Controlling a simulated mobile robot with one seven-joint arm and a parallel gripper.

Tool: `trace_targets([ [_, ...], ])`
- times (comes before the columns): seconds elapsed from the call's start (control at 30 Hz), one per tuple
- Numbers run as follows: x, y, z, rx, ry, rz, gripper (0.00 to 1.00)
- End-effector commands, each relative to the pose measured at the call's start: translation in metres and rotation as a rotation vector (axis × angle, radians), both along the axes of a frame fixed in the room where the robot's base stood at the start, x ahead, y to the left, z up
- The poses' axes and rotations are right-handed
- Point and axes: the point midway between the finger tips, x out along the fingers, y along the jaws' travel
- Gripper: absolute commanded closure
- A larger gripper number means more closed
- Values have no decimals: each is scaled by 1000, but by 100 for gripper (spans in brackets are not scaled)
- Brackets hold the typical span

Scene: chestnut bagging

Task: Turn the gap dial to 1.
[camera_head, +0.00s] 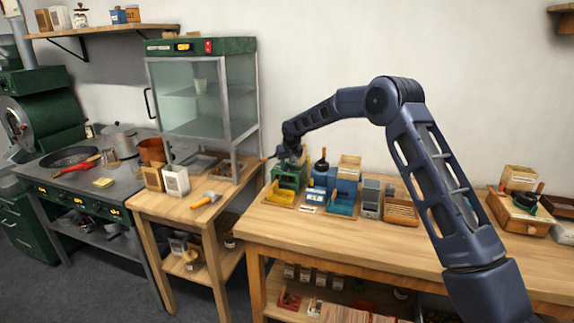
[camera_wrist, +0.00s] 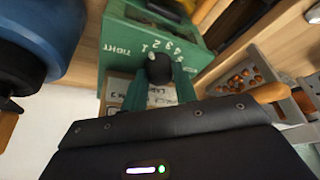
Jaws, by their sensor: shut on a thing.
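The gap dial (camera_wrist: 159,70) is a black round knob on the green machine (camera_wrist: 190,30) in the wrist view. Numerals and the word TIGHT are printed upside down beside it on the green face. A small pale spot shows at the knob's edge, near the numerals; I cannot tell which number it points to. My gripper (camera_wrist: 160,82) is shut on the dial, one finger on each side. In the head view the green machine (camera_head: 283,190) stands at the left of the right-hand table, with my gripper (camera_head: 292,163) over it, hiding the dial.
A blue machine (camera_head: 340,188) stands close to the right of the green one. A wooden tray (camera_head: 401,212) lies further right. A glass cabinet (camera_head: 205,100) stands left. A pale card (camera_wrist: 118,88) lies below the dial in the wrist view. The table's front right is clear.

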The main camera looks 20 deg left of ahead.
Motion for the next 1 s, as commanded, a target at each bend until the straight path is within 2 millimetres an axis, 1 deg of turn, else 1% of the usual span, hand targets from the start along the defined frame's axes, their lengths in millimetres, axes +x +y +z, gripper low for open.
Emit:
trace_targets([
  [0.03, 0, 0, 0, -1, -1, 0, 66],
  [0.1, 0, 0, 0, -1, -1, 0, 52],
  [0.13, 0, 0, 0, -1, -1, 0, 50],
  [0.4, 0, 0, 0, -1, -1, -6, 50],
  [0.57, -1, 1, 0, -2, -1, -53, 50],
  [1.0, -2, 3, 0, -1, -1, -376, 50],
])
